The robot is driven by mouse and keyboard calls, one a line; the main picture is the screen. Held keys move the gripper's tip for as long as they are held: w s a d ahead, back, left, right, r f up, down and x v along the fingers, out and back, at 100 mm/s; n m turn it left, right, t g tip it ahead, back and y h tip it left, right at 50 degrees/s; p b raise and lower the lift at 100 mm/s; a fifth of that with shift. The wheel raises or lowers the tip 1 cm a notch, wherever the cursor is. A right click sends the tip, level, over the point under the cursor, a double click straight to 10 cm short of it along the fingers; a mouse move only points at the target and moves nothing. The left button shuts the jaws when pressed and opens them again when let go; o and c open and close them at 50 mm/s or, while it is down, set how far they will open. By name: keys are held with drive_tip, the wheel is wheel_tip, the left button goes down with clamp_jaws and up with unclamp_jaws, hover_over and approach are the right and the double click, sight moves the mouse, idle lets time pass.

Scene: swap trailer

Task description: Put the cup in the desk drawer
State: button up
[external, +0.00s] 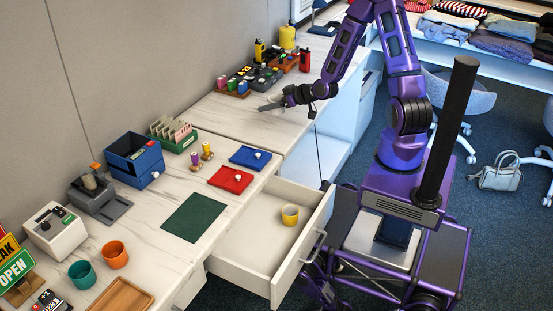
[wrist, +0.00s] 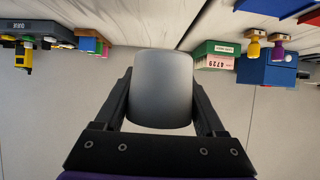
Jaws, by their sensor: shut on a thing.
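A yellow cup (external: 290,214) stands inside the open desk drawer (external: 236,254), towards its front. A teal cup (external: 82,274) and an orange cup (external: 115,255) stand side by side on the near part of the desk. My gripper (external: 268,107) is above the far part of the desk, well away from these cups. In the wrist view, its two fingers (wrist: 163,95) are on either side of a smooth grey rounded object (wrist: 163,88), and it is shut on that. I cannot tell what this object is; it does not show clearly in the external view.
A red tray (external: 230,180), a blue tray (external: 250,157) and a dark green mat (external: 194,217) lie on the desk beside the drawer. A blue bin (external: 135,157) and a green card box (external: 174,134) stand towards the wall. The drawer floor has free room around the yellow cup.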

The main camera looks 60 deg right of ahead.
drive_tip(key=shift+s+r, duration=0.2)
drive_tip(key=shift+s, duration=0.2)
drive_tip(key=shift+w+a, duration=0.1)
drive_tip(key=w+a+n+y, duration=0.3)
drive_tip(key=w+a, duration=0.5)
drive_tip(key=a, duration=0.3)
drive_tip(key=n+g+y, duration=0.5)
drive_tip(key=n+y, duration=0.2)
hover_over(154, 217)
wheel_tip(154, 217, down, 7)
drive_tip(key=shift+r, duration=0.1)
drive_tip(key=shift+f, duration=2.15)
